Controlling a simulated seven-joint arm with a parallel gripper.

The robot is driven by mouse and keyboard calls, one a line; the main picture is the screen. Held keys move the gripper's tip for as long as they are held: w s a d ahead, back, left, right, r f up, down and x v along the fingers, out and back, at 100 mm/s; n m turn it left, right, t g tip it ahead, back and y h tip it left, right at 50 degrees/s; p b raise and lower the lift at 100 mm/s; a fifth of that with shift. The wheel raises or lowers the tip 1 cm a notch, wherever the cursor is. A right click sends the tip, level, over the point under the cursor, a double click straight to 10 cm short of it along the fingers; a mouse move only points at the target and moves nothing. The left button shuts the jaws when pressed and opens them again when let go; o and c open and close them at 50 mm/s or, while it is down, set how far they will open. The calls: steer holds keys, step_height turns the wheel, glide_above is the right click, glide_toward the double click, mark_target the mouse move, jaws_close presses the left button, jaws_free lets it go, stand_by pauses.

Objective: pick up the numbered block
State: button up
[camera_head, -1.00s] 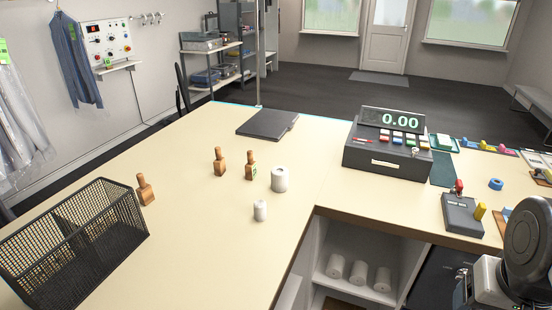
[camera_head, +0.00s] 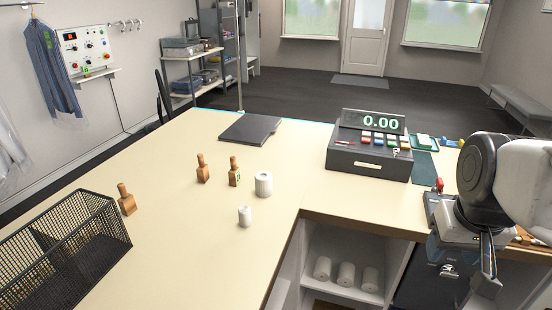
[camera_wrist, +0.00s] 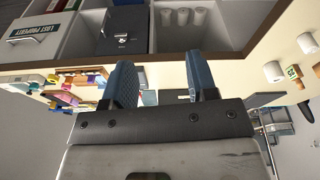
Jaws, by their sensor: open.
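A wooden block with a knobbed handle and a green label (camera_head: 234,172) stands upright on the counter, left of a white paper roll; its number is too small to read in the head view. It also shows at the right edge of the wrist view, label visible (camera_wrist: 293,73). Two similar wooden blocks stand left of it, one close by (camera_head: 202,170) and one beside the wire basket (camera_head: 126,202), with no label visible. My gripper (camera_head: 486,280) is at the lower right, far from the blocks; its fingers (camera_wrist: 163,80) are apart and empty.
Shelf cubbies below hold rolls (camera_head: 346,275). The counter's middle is mostly clear.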

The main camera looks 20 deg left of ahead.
steer(key=w+a+r+n+g, duration=0.15)
steer(key=w+a+n, duration=0.25)
steer(key=w+a, duration=0.8)
steer(key=w+a+r+n, duration=0.2)
steer(key=w+a+n, duration=0.1)
steer(key=w+a, duration=0.95)
steer(key=w+a+f+n, duration=0.2)
steer(key=w+a+f, duration=0.1)
steer(key=a, duration=0.8)
steer(key=w+a+f+n, duration=0.3)
steer(key=w+a+f, duration=0.1)
steer(key=a, duration=0.7)
steer(key=w+a+f+n+g, duration=0.1)
steer(key=w+a+f, duration=0.3)
steer(key=a, duration=0.7)
steer(key=shift+w+n, duration=0.8)
steer(key=shift+w, duration=0.05)
steer(key=shift+a+f, duration=0.15)
steer(key=shift+a, duration=0.25)
steer(key=shift+f, duration=0.1)
steer(key=shift+f, duration=1.2)
steer(key=shift+f, duration=0.1)
